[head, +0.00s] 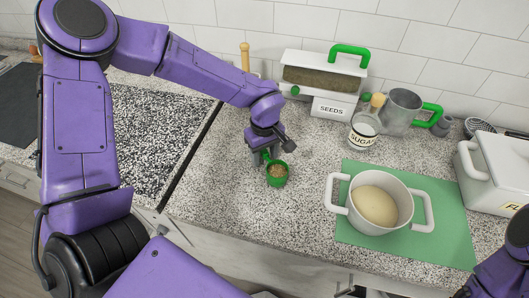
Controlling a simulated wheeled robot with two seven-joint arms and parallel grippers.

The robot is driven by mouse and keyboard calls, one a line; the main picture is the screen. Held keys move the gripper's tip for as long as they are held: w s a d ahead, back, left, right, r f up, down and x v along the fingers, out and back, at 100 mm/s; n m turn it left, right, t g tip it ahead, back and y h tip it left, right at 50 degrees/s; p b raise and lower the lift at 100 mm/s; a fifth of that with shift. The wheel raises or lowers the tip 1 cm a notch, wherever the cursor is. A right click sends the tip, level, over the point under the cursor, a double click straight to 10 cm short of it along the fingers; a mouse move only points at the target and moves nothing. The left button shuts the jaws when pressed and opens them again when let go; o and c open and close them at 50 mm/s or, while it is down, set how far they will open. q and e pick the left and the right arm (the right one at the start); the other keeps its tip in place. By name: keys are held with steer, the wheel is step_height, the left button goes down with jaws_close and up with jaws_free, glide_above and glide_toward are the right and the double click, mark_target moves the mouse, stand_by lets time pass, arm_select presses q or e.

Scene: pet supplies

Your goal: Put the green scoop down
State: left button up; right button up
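The green scoop (277,176) is a small round cup with tan, seed-like grains in it. It is at the front middle of the speckled counter. My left gripper (265,158) reaches down from above and is at the scoop's back left side, apparently shut on its handle. The fingers and handle are partly hidden, and I cannot tell whether the scoop's base touches the counter. Part of my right arm shows at the bottom right corner, but its gripper is not clearly in view.
A clear bin labelled SEEDS (322,77) stands behind. A SUGAR jar (363,133) and grey can (400,112) are beside it. A white pot (342,193) with dough-like contents sits on a green mat (440,228). A white box (500,165) is at right.

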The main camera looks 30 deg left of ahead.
mark_target(264, 151)
arm_select(q)
step_height(264, 151, up, 12)
steer(key=shift+r, duration=0.25)
steer(key=shift+s+f, duration=0.1)
stand_by(0.5)
